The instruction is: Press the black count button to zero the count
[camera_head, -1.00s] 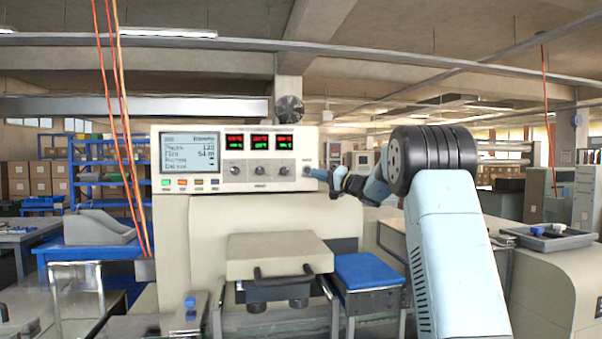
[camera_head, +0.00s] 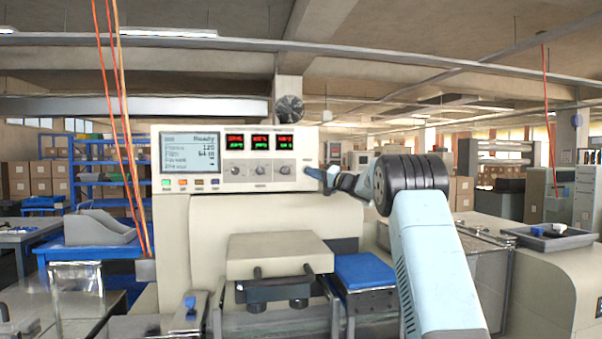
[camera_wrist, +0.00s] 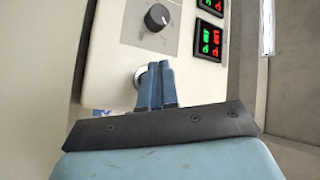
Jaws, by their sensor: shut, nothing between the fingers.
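My gripper (camera_head: 308,170) is shut and empty, with its fingertips at the right end of the beige control panel (camera_head: 222,186). In the wrist view the two blue fingers (camera_wrist: 159,68) lie together and point at the panel face. A round, silver-rimmed fitting (camera_wrist: 139,77) shows partly behind the fingers, at their left side. The fingers cover most of it, so its centre and colour are hidden. I cannot tell whether the fingertips touch it. In the head view the gripper also covers this spot, and no black button can be made out there.
A dark rotary knob (camera_wrist: 157,17) is just beyond the fingers, with red and green displays (camera_wrist: 210,41) to the right. The panel has a lit screen (camera_head: 190,153) at left with small blurred text. A blue-topped stool (camera_head: 362,270) stands below the arm.

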